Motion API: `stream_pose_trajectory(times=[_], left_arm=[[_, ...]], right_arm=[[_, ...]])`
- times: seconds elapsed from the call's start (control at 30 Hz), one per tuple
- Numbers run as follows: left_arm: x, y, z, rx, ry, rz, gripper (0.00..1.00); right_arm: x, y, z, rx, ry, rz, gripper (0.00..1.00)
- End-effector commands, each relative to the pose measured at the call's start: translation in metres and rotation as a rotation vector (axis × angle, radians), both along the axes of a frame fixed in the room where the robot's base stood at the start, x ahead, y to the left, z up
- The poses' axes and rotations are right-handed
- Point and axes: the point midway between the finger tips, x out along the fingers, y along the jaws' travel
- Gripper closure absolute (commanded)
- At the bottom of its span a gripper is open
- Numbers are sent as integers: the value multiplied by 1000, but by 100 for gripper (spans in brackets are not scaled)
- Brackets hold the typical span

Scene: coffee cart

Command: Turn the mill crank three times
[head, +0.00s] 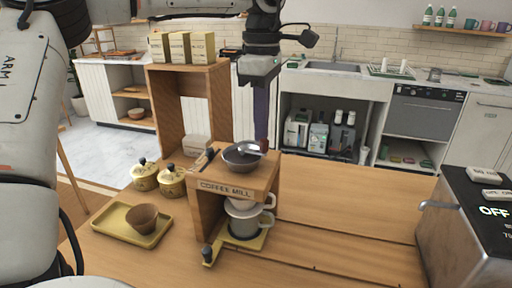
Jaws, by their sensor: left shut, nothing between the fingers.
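The coffee mill (226,188) is a wooden stand with a label on its front, and a grey metal bowl (238,161) sits in its top. A pale metal piece shows at the bowl's right rim; I cannot tell whether it is the crank. A dark handle-like piece (205,158) lies at the top's left edge. My left gripper (262,146) points down at the bowl's right rim, shut and empty, partly hiding what is behind it. I cannot tell whether it touches the mill. Under the top stand a white dripper (243,207) and a mug (243,226). My right gripper is not in view.
A yellow tray (106,226) with a brown cup (142,218) and two lidded yellow pots (172,183) lie to the left. A wooden shelf (171,105) bearing boxes stands behind. A dark machine (465,235) is at the right. The counter between mill and machine is clear.

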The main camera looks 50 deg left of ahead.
Motion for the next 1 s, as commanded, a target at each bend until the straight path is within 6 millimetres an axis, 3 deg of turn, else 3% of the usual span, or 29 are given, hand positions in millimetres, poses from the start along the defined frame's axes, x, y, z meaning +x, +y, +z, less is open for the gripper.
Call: stream_pose_trajectory(times=[1.0], left_arm=[[0, 0, -18, 0, 1, 0, 100]], right_arm=[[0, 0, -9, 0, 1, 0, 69]])
